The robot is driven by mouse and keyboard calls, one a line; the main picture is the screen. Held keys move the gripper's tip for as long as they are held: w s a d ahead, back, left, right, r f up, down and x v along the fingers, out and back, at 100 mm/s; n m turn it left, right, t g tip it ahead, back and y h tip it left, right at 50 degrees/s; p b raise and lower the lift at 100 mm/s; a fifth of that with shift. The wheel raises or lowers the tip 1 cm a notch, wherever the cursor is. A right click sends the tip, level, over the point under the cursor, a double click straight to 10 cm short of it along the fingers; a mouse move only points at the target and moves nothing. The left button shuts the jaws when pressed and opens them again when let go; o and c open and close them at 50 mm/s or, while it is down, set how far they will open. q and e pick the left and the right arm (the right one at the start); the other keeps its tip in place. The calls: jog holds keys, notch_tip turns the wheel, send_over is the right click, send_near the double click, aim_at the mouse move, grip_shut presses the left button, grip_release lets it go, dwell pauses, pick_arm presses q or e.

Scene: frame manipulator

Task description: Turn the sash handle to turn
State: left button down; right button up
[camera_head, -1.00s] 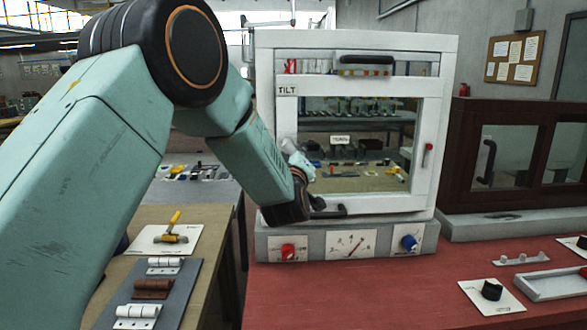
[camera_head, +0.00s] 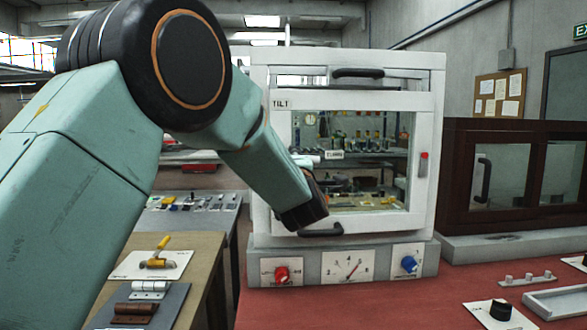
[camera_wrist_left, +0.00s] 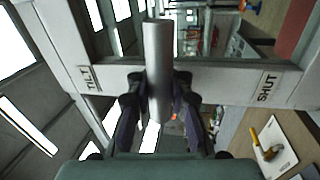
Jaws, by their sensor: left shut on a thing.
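In the left wrist view my left gripper (camera_wrist_left: 158,88) is shut on the silver sash handle (camera_wrist_left: 158,48), with a dark finger on each side of it. The bar lies across the white sash stile (camera_wrist_left: 232,82), between the TILT label (camera_wrist_left: 89,78) and the SHUT label (camera_wrist_left: 267,87), and reaches over the glass side. My arm hides most of the handle there. My right gripper is not in view.
Below the sash are a red knob (camera_head: 282,274), a dial (camera_head: 348,267) and a blue knob (camera_head: 409,264). A black pull (camera_head: 321,230) sits at the sash bottom. A brown window unit (camera_head: 455,190) stands at right. Hinge samples (camera_head: 135,309) lie at lower left.

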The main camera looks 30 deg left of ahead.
pick_arm(q)
jog(key=shift+a+f+n, duration=0.1)
jog(key=shift+f+n, duration=0.15)
jog(key=shift+n, duration=0.15)
jog(key=c, duration=1.2)
grip_release()
jog(key=shift+a+r, duration=0.1)
jog(key=shift+r, duration=0.1)
jog(key=shift+s, duration=0.1)
jog(key=v, duration=1.2)
jog(key=shift+d, duration=0.25)
